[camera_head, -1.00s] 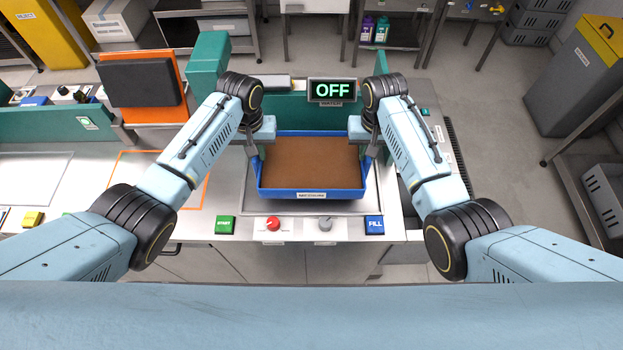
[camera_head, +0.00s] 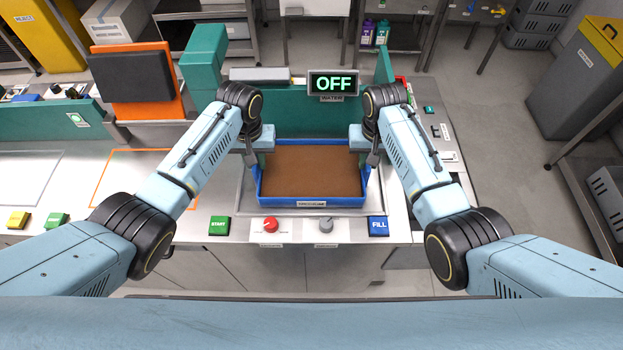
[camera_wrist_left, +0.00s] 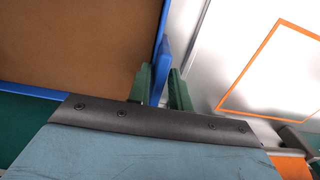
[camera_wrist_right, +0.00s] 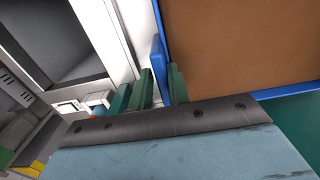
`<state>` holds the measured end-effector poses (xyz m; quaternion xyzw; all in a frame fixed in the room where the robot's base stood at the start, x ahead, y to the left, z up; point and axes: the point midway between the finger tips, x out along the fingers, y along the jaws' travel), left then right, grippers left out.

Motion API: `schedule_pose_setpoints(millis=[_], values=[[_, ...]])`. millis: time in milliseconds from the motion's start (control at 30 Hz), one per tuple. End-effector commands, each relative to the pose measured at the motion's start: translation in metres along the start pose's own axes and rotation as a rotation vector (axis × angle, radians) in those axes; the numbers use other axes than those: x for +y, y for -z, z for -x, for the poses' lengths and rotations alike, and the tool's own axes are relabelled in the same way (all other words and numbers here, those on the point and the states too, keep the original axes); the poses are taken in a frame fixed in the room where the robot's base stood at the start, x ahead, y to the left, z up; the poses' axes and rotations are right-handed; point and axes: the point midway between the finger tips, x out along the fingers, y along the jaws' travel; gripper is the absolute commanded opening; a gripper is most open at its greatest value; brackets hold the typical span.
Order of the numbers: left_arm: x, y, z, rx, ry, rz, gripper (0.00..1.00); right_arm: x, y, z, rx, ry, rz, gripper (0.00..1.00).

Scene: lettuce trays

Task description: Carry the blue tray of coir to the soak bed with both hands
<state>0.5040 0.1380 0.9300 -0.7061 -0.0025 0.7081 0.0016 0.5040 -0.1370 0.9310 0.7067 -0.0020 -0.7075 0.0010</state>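The blue tray (camera_head: 312,202), filled level with brown coir (camera_head: 312,171), is over the metal soak bed (camera_head: 290,212) in front of the OFF display. It looks level; whether it touches the bed cannot be told. My left gripper (camera_head: 261,157) is at its left side, with green fingers (camera_wrist_left: 162,88) on both faces of the blue side wall in the left wrist view. My right gripper (camera_head: 366,157) is at its right side, its fingers (camera_wrist_right: 160,88) likewise closed about the wall in the right wrist view. The finger contact is partly hidden.
A display reading OFF (camera_head: 333,84) stands behind the tray. An orange-outlined bench area (camera_head: 140,185) to the left is empty.

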Motion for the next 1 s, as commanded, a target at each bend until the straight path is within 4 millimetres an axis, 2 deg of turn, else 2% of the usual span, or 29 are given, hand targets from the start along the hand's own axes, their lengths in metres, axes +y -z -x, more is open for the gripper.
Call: schedule_pose_setpoints(millis=[33, 133, 400, 533, 1000], values=[[-0.003, 0.0, 0.001, -0.001, 0.005, 0.004, 0.26, 0.004, 0.0, 0.0, -0.001, -0.006, -0.004, 0.22], [-0.002, 0.0, 0.001, 0.0, 0.002, 0.002, 0.37, 0.002, 0.0, 0.001, -0.001, -0.003, -0.003, 0.33], [0.001, 0.0, 0.002, 0.002, -0.003, 0.0, 0.37, 0.0, 0.0, 0.001, 0.0, 0.001, 0.0, 0.33], [0.002, 0.001, 0.012, 0.004, -0.005, 0.0, 0.37, -0.001, 0.0, 0.001, 0.001, 0.003, 0.0, 0.33], [0.0, 0.001, 0.102, 0.003, -0.003, 0.001, 0.37, -0.002, 0.0, 0.001, 0.001, 0.004, 0.001, 0.33]])
